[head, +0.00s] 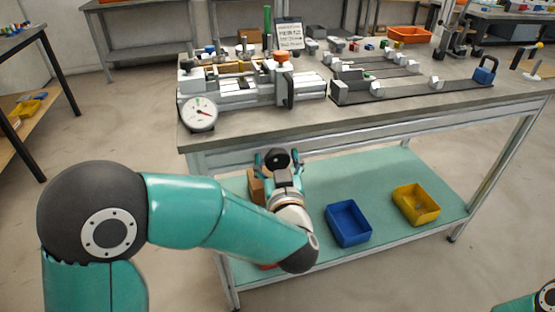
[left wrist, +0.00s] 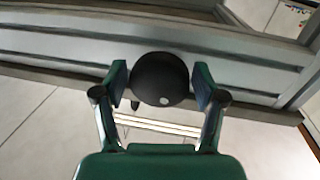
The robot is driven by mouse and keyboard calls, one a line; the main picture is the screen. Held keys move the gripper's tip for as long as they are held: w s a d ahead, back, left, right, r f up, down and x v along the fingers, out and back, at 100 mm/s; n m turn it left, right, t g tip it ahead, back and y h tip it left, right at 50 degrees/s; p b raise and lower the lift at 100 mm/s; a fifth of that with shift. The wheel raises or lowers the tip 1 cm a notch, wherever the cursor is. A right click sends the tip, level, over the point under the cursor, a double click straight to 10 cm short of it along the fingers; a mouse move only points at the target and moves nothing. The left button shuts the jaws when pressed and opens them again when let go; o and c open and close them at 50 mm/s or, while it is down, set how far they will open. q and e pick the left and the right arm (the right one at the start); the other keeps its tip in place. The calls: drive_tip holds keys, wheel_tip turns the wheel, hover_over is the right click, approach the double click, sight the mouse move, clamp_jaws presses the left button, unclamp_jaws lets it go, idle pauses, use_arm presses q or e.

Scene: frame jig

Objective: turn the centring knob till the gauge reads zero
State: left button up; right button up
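The dial gauge (head: 199,114) stands at the bench's front left corner. It has a white face, a green mark near the top and a red needle pointing right and slightly down, away from the green mark. A round black knob with a pale dot (head: 277,159) is below the bench's front edge. It also shows in the left wrist view (left wrist: 160,80). My left gripper (head: 278,162) is open, one finger on each side of the knob, with a small gap visible on both sides in the left wrist view (left wrist: 160,86). My right gripper is out of view.
The frame jig (head: 250,90) with an orange knob (head: 281,57) and a black handle sits on the bench (head: 380,115). A blue bin (head: 348,223) and a yellow bin (head: 416,204) stand on the lower shelf. A brown box (head: 256,187) is partly hidden behind my left gripper.

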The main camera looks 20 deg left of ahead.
use_arm(q)
drive_tip(key=c, duration=0.8)
drive_tip(key=shift+f+n+b, duration=0.2)
drive_tip(key=shift+n+b, duration=0.2)
drive_tip(key=shift+b, duration=0.4)
drive_tip(key=n+b, duration=0.5)
drive_tip(key=n+y+b, duration=0.1)
drive_tip(key=n+b, duration=0.4)
drive_tip(key=b, duration=0.1)
drive_tip(key=n+y+b, duration=0.1)
drive_tip(key=n+b, duration=0.4)
drive_tip(key=b, duration=0.1)
drive_tip(key=shift+f, duration=0.3)
drive_tip(key=n+y+b, duration=0.1)
drive_tip(key=n, duration=0.2)
drive_tip(key=shift+r+b, duration=0.1)
drive_tip(key=shift+b, duration=0.25)
drive_tip(key=shift+n+y, duration=0.3)
drive_tip(key=shift+n, duration=1.1)
drive_tip(key=shift+n+g, duration=0.3)
